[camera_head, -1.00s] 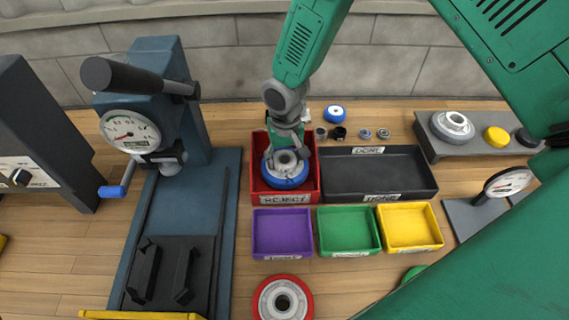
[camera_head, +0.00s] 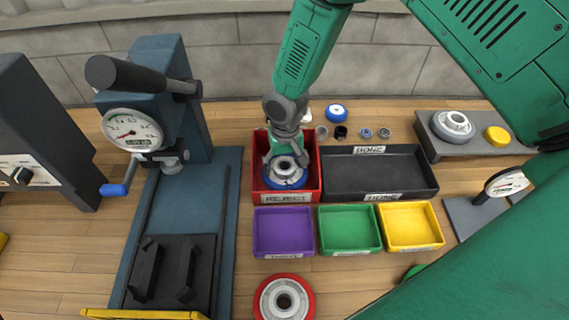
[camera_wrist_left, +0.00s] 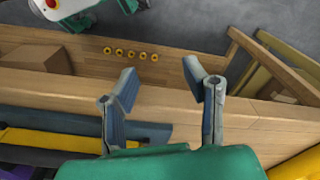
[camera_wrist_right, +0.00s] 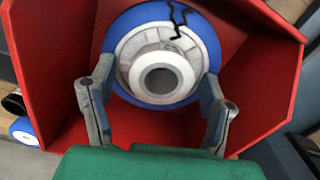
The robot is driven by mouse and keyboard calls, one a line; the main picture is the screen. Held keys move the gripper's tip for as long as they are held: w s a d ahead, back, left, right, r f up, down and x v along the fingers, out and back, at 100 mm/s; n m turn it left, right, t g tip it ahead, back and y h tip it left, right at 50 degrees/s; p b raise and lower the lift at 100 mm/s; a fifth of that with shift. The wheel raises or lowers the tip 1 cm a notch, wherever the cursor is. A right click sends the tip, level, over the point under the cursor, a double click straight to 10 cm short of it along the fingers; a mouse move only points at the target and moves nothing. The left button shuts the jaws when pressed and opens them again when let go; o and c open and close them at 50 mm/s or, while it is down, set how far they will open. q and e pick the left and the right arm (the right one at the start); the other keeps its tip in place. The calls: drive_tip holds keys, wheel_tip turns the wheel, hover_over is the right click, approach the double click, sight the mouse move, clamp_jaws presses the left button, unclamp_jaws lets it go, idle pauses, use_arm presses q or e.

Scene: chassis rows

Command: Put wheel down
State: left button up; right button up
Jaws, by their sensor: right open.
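The blue-rimmed wheel (camera_head: 286,181) with a grey metal hub sits in the red bin marked REJECT (camera_head: 287,198). In the right wrist view the wheel (camera_wrist_right: 160,70) lies hub up, with a dark jagged crack across its upper part. My right gripper (camera_head: 284,150) is over the bin. In the right wrist view its fingers (camera_wrist_right: 155,92) are open on either side of the wheel's near part; whether they still touch the rim I cannot tell. My left gripper (camera_wrist_left: 162,90) shows only in its wrist view, open and empty.
A black DONE tray (camera_head: 378,172) adjoins the red bin on the right. Purple (camera_head: 283,231), green (camera_head: 348,229) and yellow (camera_head: 410,226) bins stand in front. A press (camera_head: 165,110) stands left. A red-rimmed wheel (camera_head: 284,300) lies near the front.

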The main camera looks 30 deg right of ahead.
wheel_tip(320, 180, up, 12)
drive_tip(key=shift+b, duration=0.4)
idle(0.4)
